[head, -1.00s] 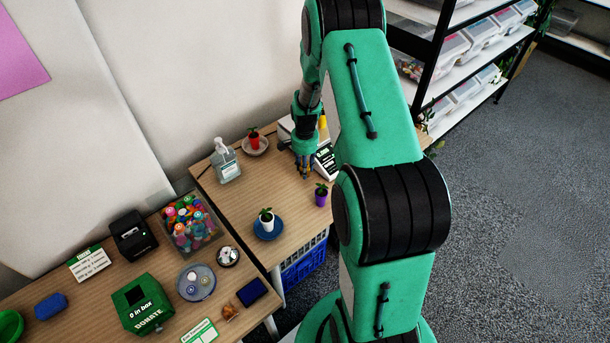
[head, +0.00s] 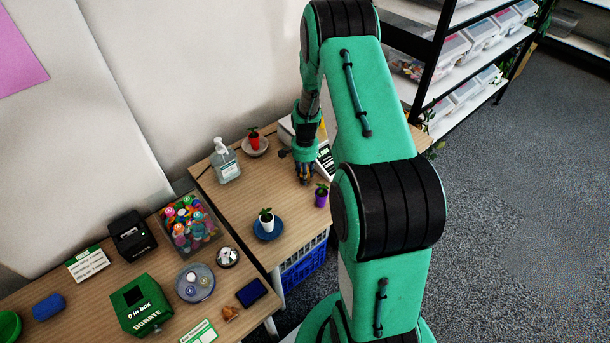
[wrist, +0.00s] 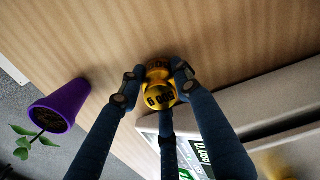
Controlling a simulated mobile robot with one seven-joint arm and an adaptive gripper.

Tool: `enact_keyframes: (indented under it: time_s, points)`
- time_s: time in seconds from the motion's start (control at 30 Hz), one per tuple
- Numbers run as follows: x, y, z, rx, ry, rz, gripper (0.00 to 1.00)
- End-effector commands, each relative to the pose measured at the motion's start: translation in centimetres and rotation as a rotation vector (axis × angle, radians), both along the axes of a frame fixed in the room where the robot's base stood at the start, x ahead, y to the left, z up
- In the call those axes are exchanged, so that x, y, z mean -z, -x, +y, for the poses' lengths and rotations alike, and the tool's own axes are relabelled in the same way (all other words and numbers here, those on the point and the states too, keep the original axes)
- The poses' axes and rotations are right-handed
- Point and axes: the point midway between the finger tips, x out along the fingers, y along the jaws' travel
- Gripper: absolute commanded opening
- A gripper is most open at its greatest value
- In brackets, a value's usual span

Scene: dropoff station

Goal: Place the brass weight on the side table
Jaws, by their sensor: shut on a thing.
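My gripper (wrist: 157,84) is shut on the brass weight (wrist: 159,93), a yellow piece with dark lettering, held between its fingers in the wrist view. The weight is above or on the wood top of the side table (wrist: 75,30); I cannot tell whether it touches. In the head view my gripper (head: 304,178) is low over the side table (head: 236,202), just in front of the scale (head: 325,160). The weight is too small and covered by the fingers to make out there.
A purple pot (head: 321,197) with a plant stands close to the gripper's right. Bare wood lies left of the gripper.

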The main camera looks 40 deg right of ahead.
Motion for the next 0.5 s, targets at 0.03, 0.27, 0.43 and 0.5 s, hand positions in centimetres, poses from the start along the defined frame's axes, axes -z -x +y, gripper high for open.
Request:
enact_keyframes:
  time_s: [0.03,0.27,0.43,0.5]
  points:
    - [-0.02,-0.05,-0.03,0.0,0.001,-0.001,0.0]
    - [0.27,0.01,0.01,0.0,0.0,0.0,0.51]
    - [0.26,0.01,0.01,0.0,0.0,0.0,0.51]
    - [0.26,0.01,0.01,0.0,0.0,0.0,0.51]
